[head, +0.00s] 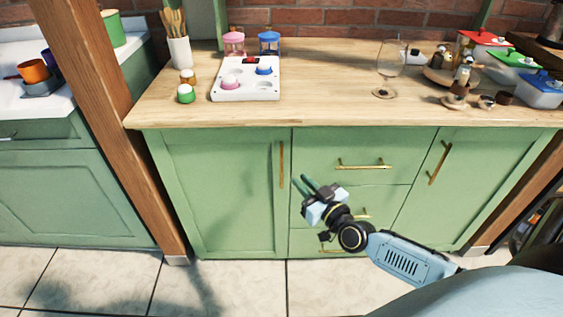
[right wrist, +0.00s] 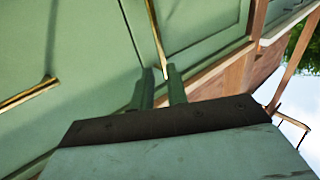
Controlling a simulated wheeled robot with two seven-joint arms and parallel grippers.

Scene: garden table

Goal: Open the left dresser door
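The green dresser stands ahead. Its left door (head: 222,190) looks closed, with an upright brass handle (head: 281,165) near its right edge. My right gripper (head: 306,183) is in front of the drawers, just right of that handle and lower than its middle, pointing up and left. Its two fingers are apart. The right wrist view shows the open fingers (right wrist: 162,88) with the end of a brass bar handle (right wrist: 157,38) close to their tips. I cannot tell there whether they touch or which handle it is. My left gripper is not in view.
Drawers with brass handles (head: 363,165) fill the dresser's middle, and a right door (head: 425,200) stands beyond. The wooden worktop (head: 325,105) holds a white tray (head: 246,93), a glass (head: 390,62) and jars. A wooden post (head: 105,110) rises at the left. The tiled floor (head: 225,285) in front is clear.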

